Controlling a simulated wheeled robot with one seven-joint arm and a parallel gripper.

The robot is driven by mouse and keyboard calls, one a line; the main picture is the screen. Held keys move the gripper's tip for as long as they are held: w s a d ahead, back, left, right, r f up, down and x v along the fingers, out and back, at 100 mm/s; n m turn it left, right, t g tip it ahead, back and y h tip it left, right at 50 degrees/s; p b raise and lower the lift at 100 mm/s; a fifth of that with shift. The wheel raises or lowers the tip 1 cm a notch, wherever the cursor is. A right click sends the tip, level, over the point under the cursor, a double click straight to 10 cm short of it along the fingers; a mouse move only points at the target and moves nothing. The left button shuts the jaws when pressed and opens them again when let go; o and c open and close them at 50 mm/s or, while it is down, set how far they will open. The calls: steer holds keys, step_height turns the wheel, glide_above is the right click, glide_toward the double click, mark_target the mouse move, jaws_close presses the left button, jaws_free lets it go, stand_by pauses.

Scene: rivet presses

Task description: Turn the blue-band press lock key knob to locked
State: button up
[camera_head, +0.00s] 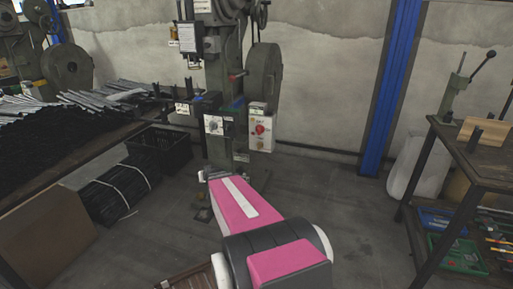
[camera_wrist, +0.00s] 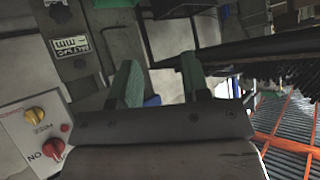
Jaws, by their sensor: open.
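The press (camera_head: 222,70) with a blue band (camera_head: 236,103) stands at the back middle in the head view. On its front is a pale plate (camera_head: 213,125) with a small dark knob, likely the lock key knob; its turn position is too small to read. My gripper (camera_wrist: 158,75) shows in the wrist view, its two green-padded fingers apart with nothing held between them. A small blue patch (camera_wrist: 152,101) shows behind the fingers. In the head view my arm reaches toward the press base and the gripper cannot be made out.
A white control box (camera_head: 259,134) with a red knob hangs right of the plate; in the wrist view its panel (camera_wrist: 22,135) shows red and yellow knobs. A rod-laden bench (camera_head: 100,150) stands left, a work table (camera_head: 480,165) right. Open floor (camera_head: 345,215) lies between.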

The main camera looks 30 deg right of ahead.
steer(key=w+d+r+m+t+h, duration=0.1)
steer(key=w+d+m+t+h, duration=0.15)
steer(key=d, duration=0.45)
steer(key=w+d+r+m+t+h, duration=0.1)
steer(key=d+r+h, duration=0.1)
steer(key=d+h, duration=0.35)
steer(key=m+g+h, duration=0.3)
steer(key=m+h, duration=0.2)
steer(key=h, duration=0.1)
glide_toward(258, 146)
steer(key=x, duration=1)
steer(key=shift+r, duration=0.1)
steer(key=shift+d, duration=0.1)
jaws_close()
